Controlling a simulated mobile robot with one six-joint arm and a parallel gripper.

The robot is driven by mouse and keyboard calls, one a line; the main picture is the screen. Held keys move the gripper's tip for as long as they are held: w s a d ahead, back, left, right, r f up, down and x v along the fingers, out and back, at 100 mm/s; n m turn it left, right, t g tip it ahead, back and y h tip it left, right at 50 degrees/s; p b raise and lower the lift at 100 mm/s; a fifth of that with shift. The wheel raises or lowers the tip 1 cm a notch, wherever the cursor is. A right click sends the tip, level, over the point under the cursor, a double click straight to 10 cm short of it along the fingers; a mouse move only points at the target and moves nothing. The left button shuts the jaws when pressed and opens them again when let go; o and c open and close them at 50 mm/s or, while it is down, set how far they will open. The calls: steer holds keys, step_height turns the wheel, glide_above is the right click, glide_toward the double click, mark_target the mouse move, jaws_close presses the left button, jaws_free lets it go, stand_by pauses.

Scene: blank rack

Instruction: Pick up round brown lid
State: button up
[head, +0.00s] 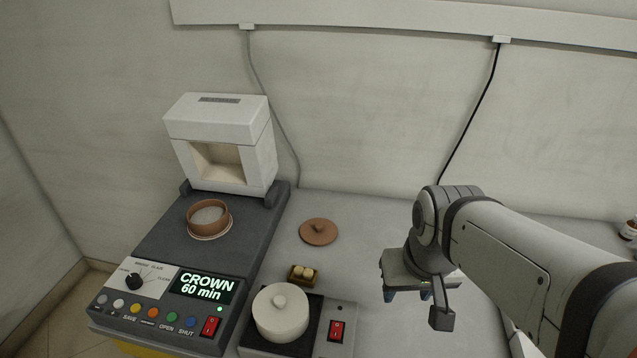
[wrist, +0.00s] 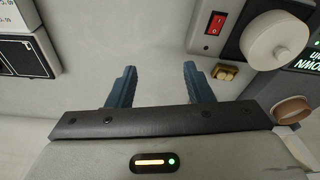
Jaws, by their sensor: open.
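The round brown lid (head: 319,231) lies flat on the light bench, right of the dark furnace base, with a small knob on top. It does not show clearly in the wrist view. My gripper (head: 408,294) is to the right of the lid and above the bench, pointing down. In the wrist view its two blue fingers (wrist: 157,84) are spread apart with nothing between them.
A brown round dish (head: 208,216) sits on the dark base before the white furnace (head: 222,142). A white lidded pot (head: 281,312) and a small tray of round pieces (head: 302,275) stand nearer than the lid. Bench around the lid's right is clear.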

steer(key=w+a+n+b, duration=0.2)
steer(key=w+a, duration=0.2)
steer(key=w, duration=0.9)
steer(key=n+y+b, duration=0.1)
steer(key=n+y, duration=0.1)
steer(key=n, duration=0.2)
glide_toward(319, 225)
steer(key=s, duration=0.1)
steer(key=x, duration=0.5)
steer(key=w+x, duration=0.1)
steer(key=x, duration=0.2)
steer(key=shift+a+f, duration=0.1)
steer(key=shift+f, duration=0.15)
jaws_close()
